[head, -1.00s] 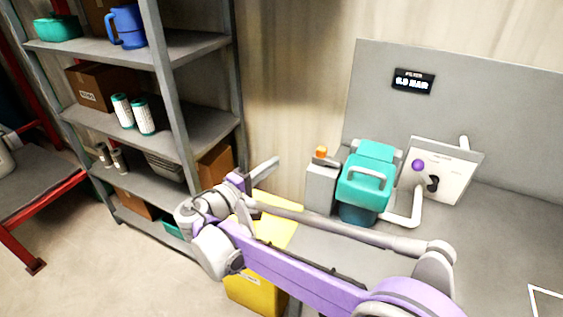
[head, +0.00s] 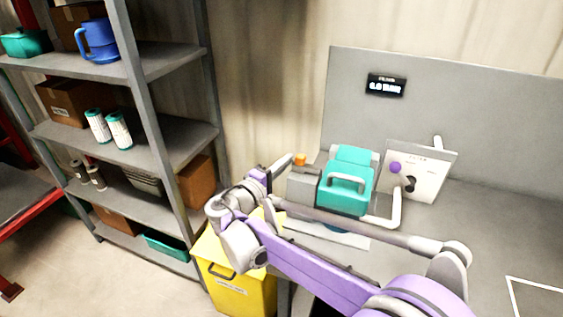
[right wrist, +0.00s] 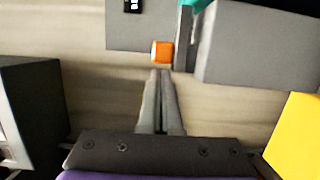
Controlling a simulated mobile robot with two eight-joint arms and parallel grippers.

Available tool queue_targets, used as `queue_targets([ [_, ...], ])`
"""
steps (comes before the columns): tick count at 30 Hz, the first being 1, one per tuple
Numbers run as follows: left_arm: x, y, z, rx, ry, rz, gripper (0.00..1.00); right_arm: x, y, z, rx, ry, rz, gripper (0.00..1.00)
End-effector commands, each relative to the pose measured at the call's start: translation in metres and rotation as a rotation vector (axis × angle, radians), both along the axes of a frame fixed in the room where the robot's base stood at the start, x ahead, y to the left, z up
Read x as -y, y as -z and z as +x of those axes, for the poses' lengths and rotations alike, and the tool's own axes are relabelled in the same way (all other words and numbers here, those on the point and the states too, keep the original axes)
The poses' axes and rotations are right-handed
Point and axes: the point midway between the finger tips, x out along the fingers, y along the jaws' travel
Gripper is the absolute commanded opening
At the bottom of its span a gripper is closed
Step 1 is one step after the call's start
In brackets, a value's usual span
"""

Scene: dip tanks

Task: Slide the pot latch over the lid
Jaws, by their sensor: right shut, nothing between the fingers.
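The teal pot lid (head: 345,190) has a loop handle and sits on the bench at the wall panel. The pot below it is mostly hidden by my right arm. A grey block (head: 303,188) with an orange knob (head: 300,159), seemingly the latch, stands just left of the lid. My right gripper (head: 284,166) is shut and empty, just left of the orange knob. In the right wrist view its fingertips point at the orange knob (right wrist: 161,52), with a small gap seeming to remain; contact is hard to tell. The left gripper is not in view.
A white panel (head: 425,172) with a purple knob (head: 395,167) and a pale pipe stand right of the lid. A yellow bin (head: 240,285) stands below my right wrist. A loaded shelf rack (head: 175,150) is at left. The bench (head: 480,235) is clear at right.

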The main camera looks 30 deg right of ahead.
Motion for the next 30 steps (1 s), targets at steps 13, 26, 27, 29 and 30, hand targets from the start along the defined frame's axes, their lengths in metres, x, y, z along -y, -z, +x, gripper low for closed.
queue_targets([
  [13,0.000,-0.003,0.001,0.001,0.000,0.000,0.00,0.027,-0.001,-0.031,0.000,0.004,-0.001,0.00],
  [26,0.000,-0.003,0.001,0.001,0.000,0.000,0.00,0.027,0.000,-0.030,0.000,0.003,0.000,0.00],
  [27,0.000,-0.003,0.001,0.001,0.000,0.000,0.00,0.027,0.000,-0.029,0.000,0.003,0.000,0.00],
  [29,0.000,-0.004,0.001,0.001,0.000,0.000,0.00,0.027,0.000,-0.027,0.000,0.003,0.000,0.00],
  [30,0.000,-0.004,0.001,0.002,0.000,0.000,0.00,0.027,0.000,-0.025,0.000,0.003,0.000,0.00],
])
